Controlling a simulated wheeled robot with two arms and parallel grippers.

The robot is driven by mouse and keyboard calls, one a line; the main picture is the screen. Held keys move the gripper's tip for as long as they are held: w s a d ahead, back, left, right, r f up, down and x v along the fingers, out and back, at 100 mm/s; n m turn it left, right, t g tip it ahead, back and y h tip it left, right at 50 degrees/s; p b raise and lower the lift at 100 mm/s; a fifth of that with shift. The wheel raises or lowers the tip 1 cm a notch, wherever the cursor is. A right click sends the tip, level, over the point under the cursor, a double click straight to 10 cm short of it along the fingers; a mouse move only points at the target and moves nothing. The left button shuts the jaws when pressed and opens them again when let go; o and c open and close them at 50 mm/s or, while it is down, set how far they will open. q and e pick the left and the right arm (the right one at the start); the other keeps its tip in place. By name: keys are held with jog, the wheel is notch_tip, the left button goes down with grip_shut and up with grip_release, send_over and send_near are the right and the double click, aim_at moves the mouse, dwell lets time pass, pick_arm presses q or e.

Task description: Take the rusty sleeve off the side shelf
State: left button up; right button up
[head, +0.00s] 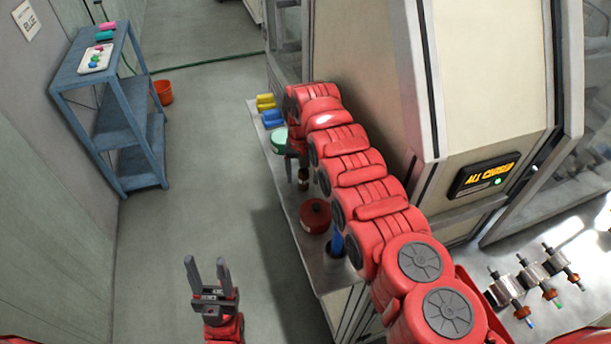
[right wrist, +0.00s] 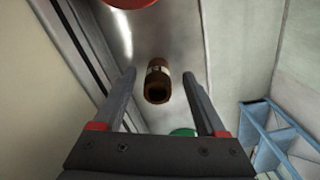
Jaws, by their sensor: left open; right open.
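The rusty sleeve (right wrist: 157,84) is a short brown hollow cylinder with a pale band on the grey metal side shelf (right wrist: 180,30). In the right wrist view it shows between the fingers of my right gripper (right wrist: 159,75), which is open. Contact with the fingers cannot be made out. In the head view, the sleeve (head: 303,184) is a small brown shape just below my right gripper (head: 297,168), partly hidden by it, over the side shelf (head: 288,205). My left gripper (head: 208,270) is open and empty over the floor, left of the shelf.
A red round container (head: 315,214) and a blue cylinder (head: 337,243) stand nearer on the shelf. A green round item (head: 279,141) and yellow (head: 265,101) and blue blocks (head: 271,118) lie beyond. A machine cabinet (head: 375,90) borders the shelf's right side.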

jog(key=shift+f, duration=0.75)
jog(key=shift+w+d+f, duration=0.2)
jog(key=shift+d+f, duration=0.05)
jog(key=shift+f, duration=0.05)
jog(key=shift+s+a+r, duration=0.15)
jog(key=shift+s+a, duration=0.05)
jog(key=c, duration=0.5)
jog(key=shift+d, duration=0.1)
grip_shut()
